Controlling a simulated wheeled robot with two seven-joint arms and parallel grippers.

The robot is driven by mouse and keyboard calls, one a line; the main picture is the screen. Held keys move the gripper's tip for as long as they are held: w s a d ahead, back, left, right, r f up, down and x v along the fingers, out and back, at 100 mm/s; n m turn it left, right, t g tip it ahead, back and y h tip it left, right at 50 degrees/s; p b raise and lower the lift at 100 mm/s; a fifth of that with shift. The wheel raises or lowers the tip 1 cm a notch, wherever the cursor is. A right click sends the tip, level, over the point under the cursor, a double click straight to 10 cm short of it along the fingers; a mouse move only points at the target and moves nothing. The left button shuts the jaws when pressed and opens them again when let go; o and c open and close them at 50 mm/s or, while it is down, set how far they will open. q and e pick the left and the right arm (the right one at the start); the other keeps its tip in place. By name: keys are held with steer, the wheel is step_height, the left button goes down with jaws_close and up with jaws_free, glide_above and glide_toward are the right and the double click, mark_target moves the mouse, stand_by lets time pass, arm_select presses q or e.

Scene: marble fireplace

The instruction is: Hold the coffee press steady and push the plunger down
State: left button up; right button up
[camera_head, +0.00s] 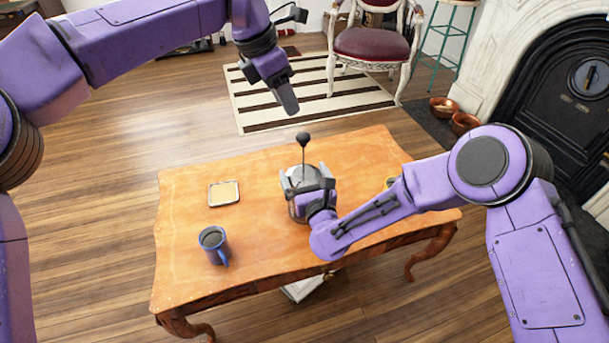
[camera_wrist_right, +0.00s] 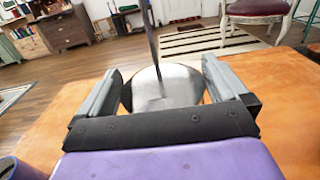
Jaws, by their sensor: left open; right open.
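The coffee press stands upright on the wooden table (camera_head: 180,262), its black plunger knob (camera_head: 303,138) raised high on a thin rod. My right gripper (camera_head: 306,178) is at the press, with its open fingers on either side of it; they hide part of the body. In the right wrist view the press's round metal lid (camera_wrist_right: 160,88) and rod sit between the two open fingers of that gripper (camera_wrist_right: 160,92), and I cannot tell whether they touch it. My left gripper (camera_head: 288,100) is in the air beyond the table's far edge, above and left of the knob, apart from it.
A blue mug (camera_head: 214,243) with dark liquid stands at the table's front left. A small square tray (camera_head: 224,193) lies behind it. A yellowish item (camera_head: 391,182) shows partly behind my right arm. A chair (camera_head: 372,45) and a striped rug (camera_head: 310,92) are beyond the table.

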steer(key=c, duration=1.2)
arm_select(q)
steer(key=shift+c, duration=0.9)
arm_select(e)
steer(key=shift+c, duration=1.1)
arm_select(q)
steer(key=shift+d+f, duration=0.1)
steer(key=shift+f, duration=0.2)
steer(key=c, duration=0.5)
steer(key=shift+d+f, duration=0.45)
steer(key=shift+d, duration=0.35)
jaws_close()
steer(key=n, duration=0.3)
steer(key=d+n, duration=0.1)
steer(key=n, duration=0.1)
steer(key=shift+w+r+g, duration=0.1)
steer(key=shift+w+g, duration=0.2)
steer(key=n, duration=0.7)
steer(key=shift+w+d+r+h, duration=0.2)
steer(key=shift+d+h, duration=0.1)
steer(key=shift+w+f+n, duration=0.1)
steer(key=shift+f+n, duration=0.75)
steer(key=shift+n, duration=2.9)
steer(key=shift+w+f+n, duration=0.15)
steer(key=shift+f+n, duration=0.7)
steer(key=shift+n, duration=2.85)
steer(key=shift+w+f+n, duration=0.1)
steer(key=shift+f+n, duration=0.75)
steer(key=shift+n, duration=2.9)
